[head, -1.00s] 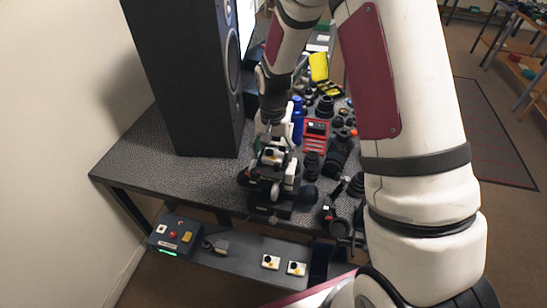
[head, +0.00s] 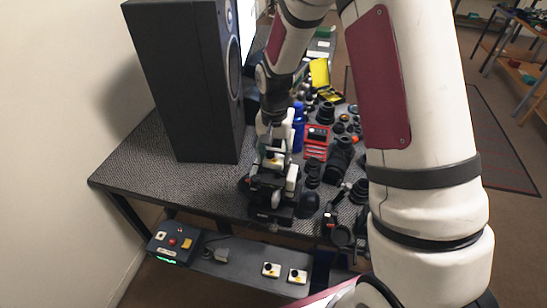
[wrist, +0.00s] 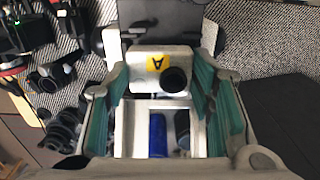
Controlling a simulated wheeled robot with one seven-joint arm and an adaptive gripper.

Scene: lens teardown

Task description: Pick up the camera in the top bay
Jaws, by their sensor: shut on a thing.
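The camera is a small white box with a yellow label marked A and a round black lens. In the wrist view the camera (wrist: 148,84) sits between my two teal-padded fingers. My gripper (wrist: 160,88) is shut on it. In the head view the camera (head: 274,158) shows small, at the black and white stand (head: 270,190) near the table's front edge. My gripper (head: 272,142) is above the stand, its fingers partly blurred into the white parts. I cannot tell whether the camera still touches the stand.
A tall black speaker (head: 195,90) stands to the left. A blue bottle (head: 299,128), a red case (head: 316,140) and several dark lenses crowd the right. Two white boxes (head: 271,270) (head: 298,276) and a control box (head: 174,243) are on the lower shelf.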

